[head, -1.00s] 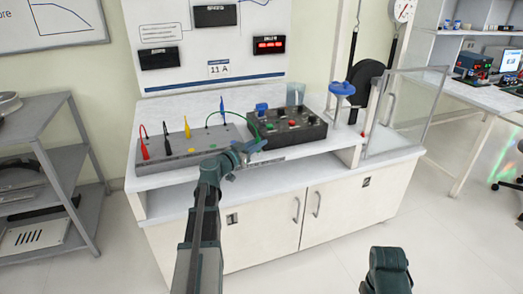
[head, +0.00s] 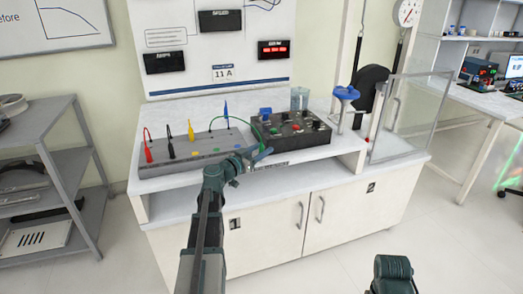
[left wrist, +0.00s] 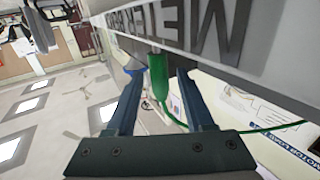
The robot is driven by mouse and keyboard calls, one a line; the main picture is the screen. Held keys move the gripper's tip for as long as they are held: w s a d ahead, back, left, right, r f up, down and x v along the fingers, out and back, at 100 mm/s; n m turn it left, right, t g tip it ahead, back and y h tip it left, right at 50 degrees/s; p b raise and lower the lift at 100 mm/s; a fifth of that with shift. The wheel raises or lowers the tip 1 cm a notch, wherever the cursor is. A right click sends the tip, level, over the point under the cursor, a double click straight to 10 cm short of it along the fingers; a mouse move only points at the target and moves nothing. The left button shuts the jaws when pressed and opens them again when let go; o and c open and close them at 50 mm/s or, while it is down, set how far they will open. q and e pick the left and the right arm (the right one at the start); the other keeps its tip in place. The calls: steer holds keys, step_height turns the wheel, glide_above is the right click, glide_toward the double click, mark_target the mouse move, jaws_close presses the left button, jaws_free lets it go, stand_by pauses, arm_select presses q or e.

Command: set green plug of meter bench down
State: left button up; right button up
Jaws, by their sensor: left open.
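The green plug (left wrist: 158,75) shows in the left wrist view with its metal tip against the grey meter bench (left wrist: 185,40). Its green lead (left wrist: 265,127) trails off to the right. My left gripper (left wrist: 159,75) is open, with one finger on each side of the plug and visible gaps between. In the head view my left gripper (head: 254,160) is at the right front end of the grey bench (head: 190,166) and hides the plug; the green lead (head: 224,117) arches behind it. My right gripper is out of view; only part of my right arm shows at the bottom.
Red (head: 147,146), black (head: 170,143), yellow (head: 190,131) and blue (head: 226,110) plugs stand upright on the bench. A black control box (head: 293,132) with knobs is close right of my left gripper. A glass screen (head: 405,115) stands farther right.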

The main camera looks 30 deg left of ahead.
arm_select(q)
steer(key=s+a, duration=0.2)
steer(key=s, duration=1.1)
steer(key=shift+s+r, duration=0.15)
steer(key=shift+s, duration=0.15)
